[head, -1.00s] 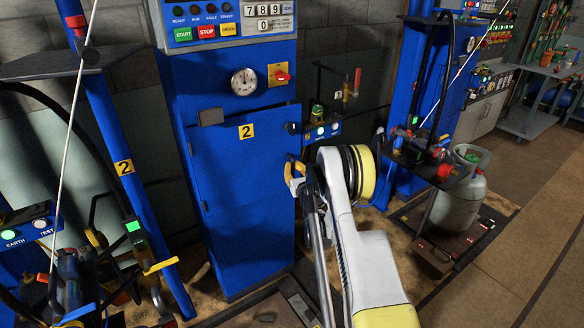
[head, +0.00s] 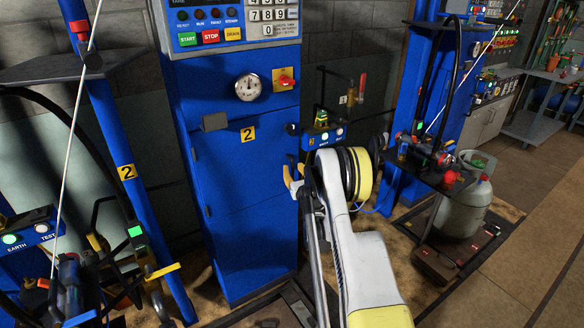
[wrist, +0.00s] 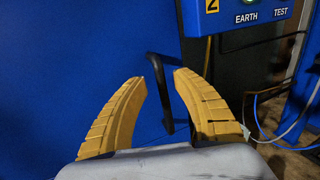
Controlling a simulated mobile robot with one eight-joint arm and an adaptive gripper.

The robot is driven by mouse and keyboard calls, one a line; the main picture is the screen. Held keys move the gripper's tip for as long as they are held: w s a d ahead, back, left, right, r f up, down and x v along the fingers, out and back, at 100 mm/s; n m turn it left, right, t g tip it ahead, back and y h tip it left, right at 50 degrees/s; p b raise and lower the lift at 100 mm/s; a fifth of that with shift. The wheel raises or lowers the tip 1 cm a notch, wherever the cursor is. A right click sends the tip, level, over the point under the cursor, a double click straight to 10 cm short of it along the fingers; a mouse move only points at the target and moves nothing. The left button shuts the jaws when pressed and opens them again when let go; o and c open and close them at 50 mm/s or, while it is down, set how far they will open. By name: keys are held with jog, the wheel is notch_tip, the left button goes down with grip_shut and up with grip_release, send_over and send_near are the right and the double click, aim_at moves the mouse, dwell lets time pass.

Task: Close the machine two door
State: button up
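Machine two is a tall blue cabinet (head: 180,92). Its blue door (head: 228,170), with a yellow "2" label (head: 248,134), looks flush or nearly flush with the front in the head view. My gripper (head: 292,174) is at the door's right edge. In the wrist view my gripper (wrist: 161,77) is open, with its two yellow curved fingers spread apart. A black bar handle (wrist: 160,92) on the blue panel shows between the fingers. The fingers are not closed on it, and I cannot tell whether they touch it. The blue panel (wrist: 70,65) fills the left of the wrist view.
A control panel (head: 232,25), gauge (head: 248,87) and red switch (head: 284,79) are above the door. A blue post (head: 128,175) stands left. A small shelf (head: 440,172) and gas cylinder (head: 462,208) stand right. Open floor (head: 540,270) lies at the right.

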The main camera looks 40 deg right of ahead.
jog(key=v, duration=0.5)
jog(key=shift+s, duration=0.1)
dwell(0.3)
